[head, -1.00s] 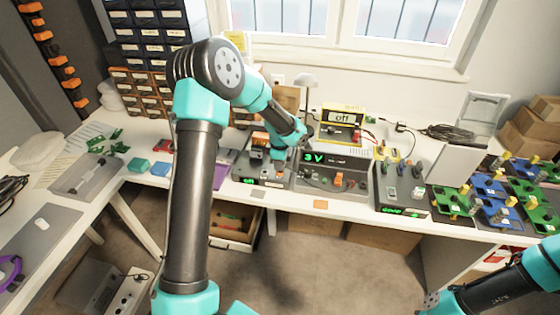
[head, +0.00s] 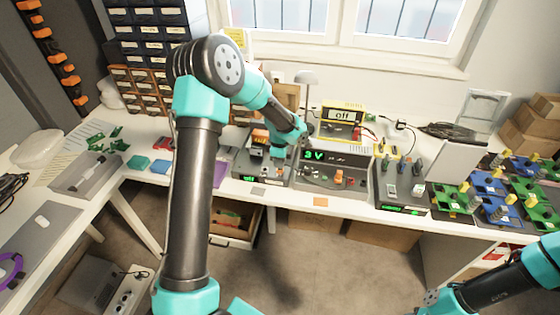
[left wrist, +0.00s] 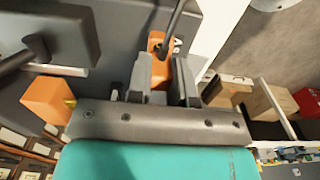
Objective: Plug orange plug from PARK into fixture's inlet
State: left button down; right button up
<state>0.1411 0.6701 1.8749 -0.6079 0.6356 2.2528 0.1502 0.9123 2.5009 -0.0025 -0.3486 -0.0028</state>
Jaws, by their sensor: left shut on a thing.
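My left gripper (head: 280,151) is low over the grey bench units at the middle of the table in the head view. In the left wrist view my left gripper (left wrist: 163,72) is shut on the orange plug (left wrist: 157,42). A dark cable runs up from the plug. In the head view the arm and jaws hide the plug. A grey unit (head: 243,166) with a green display stands under the gripper. Beside it is a grey panel (head: 315,182) with a "3 V" display and an orange part. I cannot tell which holds PARK or the inlet. My right gripper is out of view.
An orange block (left wrist: 45,98) with a brass-coloured tip is left of the jaws in the left wrist view. A yellow meter reading "off" (head: 342,115) stands behind the panel. Another grey unit (head: 403,206) stands to its right. The front table edge is close.

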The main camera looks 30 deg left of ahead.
pick_arm(q)
jog(key=shift+f, duration=0.7)
dwell(1.4)
jog(key=c, duration=0.9)
grip_release()
jog(key=shift+c, duration=0.2)
notch_tip(320, 180, up, 17)
jog(key=shift+r, duration=0.2)
